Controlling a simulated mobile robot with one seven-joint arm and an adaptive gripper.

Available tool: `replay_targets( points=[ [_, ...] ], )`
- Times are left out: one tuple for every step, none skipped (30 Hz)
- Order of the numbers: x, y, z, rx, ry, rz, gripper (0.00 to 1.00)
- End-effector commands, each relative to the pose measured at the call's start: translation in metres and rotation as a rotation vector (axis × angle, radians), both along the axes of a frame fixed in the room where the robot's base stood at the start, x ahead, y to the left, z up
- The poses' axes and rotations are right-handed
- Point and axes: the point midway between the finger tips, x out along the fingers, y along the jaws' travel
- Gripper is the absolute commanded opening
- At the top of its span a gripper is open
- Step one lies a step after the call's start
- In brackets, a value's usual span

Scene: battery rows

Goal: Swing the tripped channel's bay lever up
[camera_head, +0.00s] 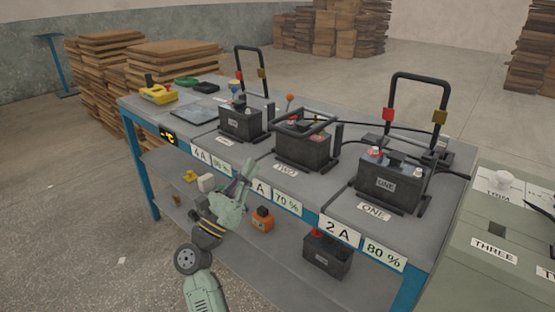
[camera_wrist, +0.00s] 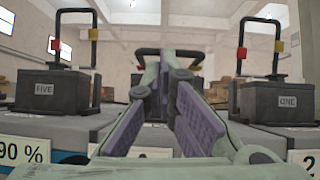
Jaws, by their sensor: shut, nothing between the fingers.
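Three black batteries stand in bays on the bench. Battery FIVE (camera_head: 240,124) at left and battery ONE (camera_head: 388,185) at right have their bay levers upright: the left lever (camera_head: 238,66) and the right lever (camera_head: 421,77). The middle battery (camera_head: 303,152) has its black lever (camera_head: 305,122) lying low over its top. In the wrist view the middle lever's bar (camera_wrist: 196,54) shows behind my fingers, which hide much of that bay. My gripper (camera_head: 246,168) is shut and empty, in front of the bench edge, left of the middle bay and apart from its lever. It also shows in the wrist view (camera_wrist: 162,68).
A grey-green cabinet (camera_head: 490,225) labelled THREE stands at right. A yellow tool (camera_head: 158,94) and a flat tray (camera_head: 190,111) lie on the bench's left end. The lower shelf holds an orange-topped box (camera_head: 262,219) and a dark battery (camera_head: 326,254). Cables run behind the right bays.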

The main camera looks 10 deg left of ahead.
Motion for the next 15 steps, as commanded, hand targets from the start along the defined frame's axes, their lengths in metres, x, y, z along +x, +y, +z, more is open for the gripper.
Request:
replay_targets(
  points=[
    [0.005,-0.006,-0.017,0.028,0.015,-0.001,0.0],
    [0.007,-0.009,-0.023,0.042,0.022,-0.003,0.0],
    [0.009,-0.012,-0.028,0.057,0.027,-0.003,0.0],
    [0.01,-0.014,-0.031,0.065,0.031,-0.003,0.0],
    [0.011,-0.015,-0.033,0.071,0.033,-0.004,0.0],
    [0.011,-0.016,-0.035,0.076,0.035,-0.004,0.0],
    [0.011,-0.017,-0.036,0.078,0.036,-0.004,0.0],
    [0.011,-0.017,-0.036,0.078,0.036,-0.004,0.0],
    [0.011,-0.017,-0.035,0.078,0.036,-0.004,0.0],
    [0.011,-0.017,-0.035,0.077,0.035,-0.004,0.0],
    [0.011,-0.017,-0.035,0.077,0.035,-0.004,0.0],
    [0.011,-0.016,-0.035,0.077,0.035,-0.004,0.0],
    [0.011,-0.016,-0.035,0.076,0.035,-0.004,0.0],
    [0.011,-0.016,-0.035,0.076,0.035,-0.004,0.0],
    [0.011,-0.017,-0.034,0.076,0.035,-0.004,0.0]
  ],
)
